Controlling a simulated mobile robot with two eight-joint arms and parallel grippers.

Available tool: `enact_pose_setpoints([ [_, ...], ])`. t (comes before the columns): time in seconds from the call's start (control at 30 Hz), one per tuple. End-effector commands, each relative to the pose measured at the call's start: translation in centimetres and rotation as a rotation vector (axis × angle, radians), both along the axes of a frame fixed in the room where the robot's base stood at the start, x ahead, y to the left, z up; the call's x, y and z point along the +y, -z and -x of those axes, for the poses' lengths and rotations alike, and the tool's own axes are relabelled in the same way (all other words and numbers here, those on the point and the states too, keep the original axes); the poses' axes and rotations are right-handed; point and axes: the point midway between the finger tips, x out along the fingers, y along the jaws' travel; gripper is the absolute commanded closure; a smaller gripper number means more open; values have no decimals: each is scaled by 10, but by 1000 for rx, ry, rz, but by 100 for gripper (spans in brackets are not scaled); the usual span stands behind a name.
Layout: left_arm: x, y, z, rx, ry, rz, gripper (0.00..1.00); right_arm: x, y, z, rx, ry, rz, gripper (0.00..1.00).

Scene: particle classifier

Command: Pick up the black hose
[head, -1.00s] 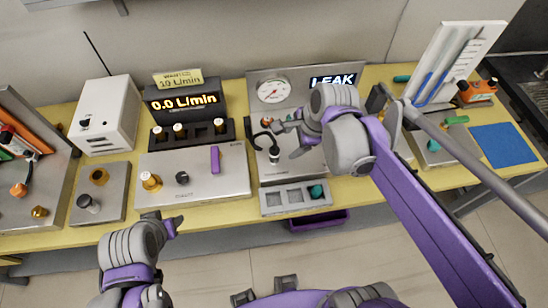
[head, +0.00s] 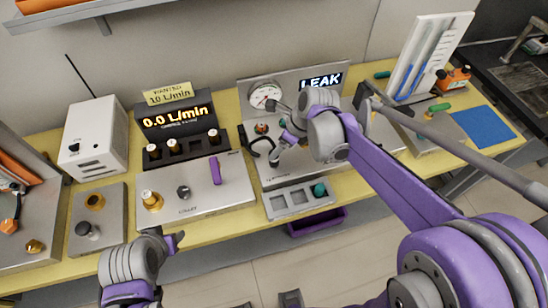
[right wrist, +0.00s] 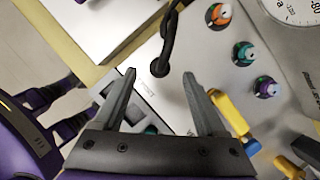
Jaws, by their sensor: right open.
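The black hose (head: 262,143) is a short curved tube on the grey panel with the gauge and the LEAK display. In the right wrist view the hose (right wrist: 170,42) hangs in from the top, and its lower end shows between my right fingertips. My right gripper (right wrist: 160,77) is open, with nothing held; it also shows over the panel in the head view (head: 284,146), close to the hose's right side. Touch cannot be told. My left gripper (head: 166,238) is low on the left, in front of the bench and away from the hose.
Coloured ports (right wrist: 244,52) and a yellow handle (right wrist: 228,112) lie close to my right fingers. A grey compartment tray (head: 290,203) with a teal piece sits in front of the panel. A grey pole (head: 450,143) crosses at the right.

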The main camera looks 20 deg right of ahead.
Motion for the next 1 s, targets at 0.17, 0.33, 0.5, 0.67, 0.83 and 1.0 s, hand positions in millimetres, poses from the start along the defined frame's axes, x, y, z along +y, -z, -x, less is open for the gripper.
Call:
enact_pose_setpoints([
  [0.17, 0, -2, -1, -1, 0, 0, 50, 6, 20, -6, -2, -3, 0, 26],
  [0.33, 0, -1, 0, -1, 0, 0, 50, 12, 42, -12, -1, -1, 1, 26],
  [0.5, 0, -1, 0, -1, 0, 0, 50, 14, 49, -13, -2, -1, 2, 26],
  [0.67, 0, -1, 0, -1, 0, 0, 50, 14, 48, -13, -1, -1, 1, 28],
  [0.83, 0, -1, 0, -1, 0, 0, 50, 14, 48, -13, -1, -1, 1, 59],
  [1.0, 0, -1, 0, -1, 0, 0, 50, 14, 48, -13, -1, -1, 1, 89],
])
